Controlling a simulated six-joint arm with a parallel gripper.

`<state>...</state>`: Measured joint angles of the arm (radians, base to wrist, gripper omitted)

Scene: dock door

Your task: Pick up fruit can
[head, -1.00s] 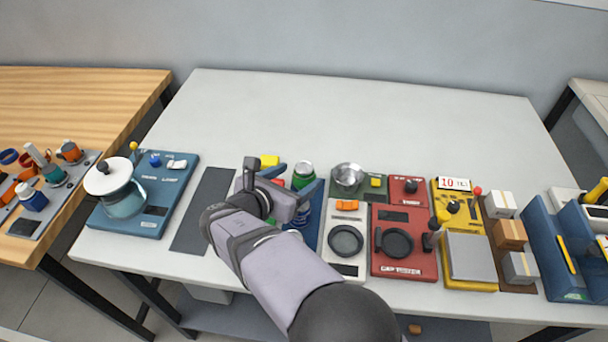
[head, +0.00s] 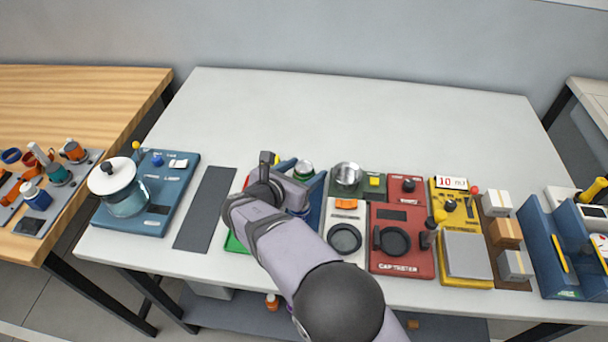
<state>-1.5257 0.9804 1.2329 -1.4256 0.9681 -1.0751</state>
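A green can (head: 303,168) with a silver top stands at the back of a blue tray (head: 316,206) near the middle of the table. No label can be read, so I cannot tell whether it is the fruit can. My gripper (head: 301,173) is open, with its blue fingers on either side of the green can in the head view. Whether they touch it, or hang above it, cannot be told. A blue can (head: 299,212) is partly visible beside my wrist. My arm hides much of the tray and whatever else stands there.
A steel bowl (head: 347,173) and a white panel (head: 346,257) are just right of the tray. A red tester (head: 404,262) and a yellow scale (head: 467,257) lie further right. A dark grey mat (head: 206,209) and a kettle station (head: 145,222) are to the left. The table's back half is clear.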

